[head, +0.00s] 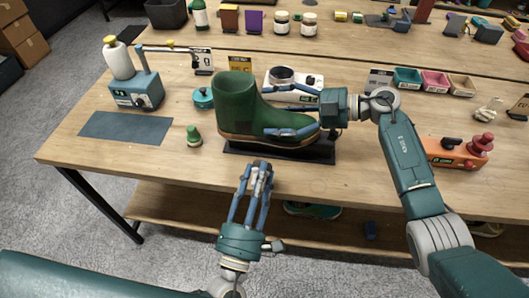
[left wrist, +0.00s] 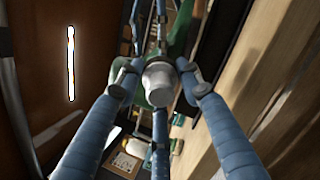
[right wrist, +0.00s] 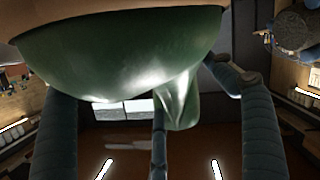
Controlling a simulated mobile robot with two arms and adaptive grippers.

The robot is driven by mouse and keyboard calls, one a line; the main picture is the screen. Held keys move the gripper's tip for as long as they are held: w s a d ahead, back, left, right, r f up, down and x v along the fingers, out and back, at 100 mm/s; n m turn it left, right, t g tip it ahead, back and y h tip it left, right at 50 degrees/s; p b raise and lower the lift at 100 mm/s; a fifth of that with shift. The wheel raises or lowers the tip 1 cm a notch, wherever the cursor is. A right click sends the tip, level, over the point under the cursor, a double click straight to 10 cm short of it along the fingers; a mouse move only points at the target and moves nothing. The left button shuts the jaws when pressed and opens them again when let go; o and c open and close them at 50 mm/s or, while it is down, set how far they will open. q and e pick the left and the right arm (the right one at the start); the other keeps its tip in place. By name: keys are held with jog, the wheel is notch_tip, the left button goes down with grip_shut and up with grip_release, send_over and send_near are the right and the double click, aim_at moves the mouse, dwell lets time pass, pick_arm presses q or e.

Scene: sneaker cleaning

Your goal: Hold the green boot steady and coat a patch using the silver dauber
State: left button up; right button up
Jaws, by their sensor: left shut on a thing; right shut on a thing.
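The green boot (head: 237,105) stands upright on a black stand (head: 310,156) near the front of the table, toe to the right. My right gripper (head: 284,119) is shut on the boot's toe part from the right. In the right wrist view the boot (right wrist: 120,60) fills the space between the fingers. My left gripper (head: 259,169) is below and in front of the boot, fingers pointing at the table edge. It is shut on the silver dauber (left wrist: 160,80), whose round silver end shows between the fingers. The dauber is apart from the boot in the head view.
A small green bottle (head: 194,136) and a teal pot (head: 203,98) stand left of the boot. A dark mat (head: 126,127) and a teal machine (head: 137,91) are farther left. An orange device (head: 457,152) and small trays (head: 435,81) are at right. A lower shelf (head: 190,208) runs beneath.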

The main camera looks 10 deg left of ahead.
pick_arm(q)
jog(key=shift+a, duration=0.1)
jog(key=shift+w+a, duration=2.9)
jog(key=shift+w, duration=0.15)
jog(key=shift+w, duration=1.25)
jog(key=shift+d, duration=0.1)
jog(key=shift+s+d, duration=0.15)
jog(key=shift+d, duration=1.8)
jog(key=shift+a, duration=2.05)
jog(key=shift+d, duration=0.15)
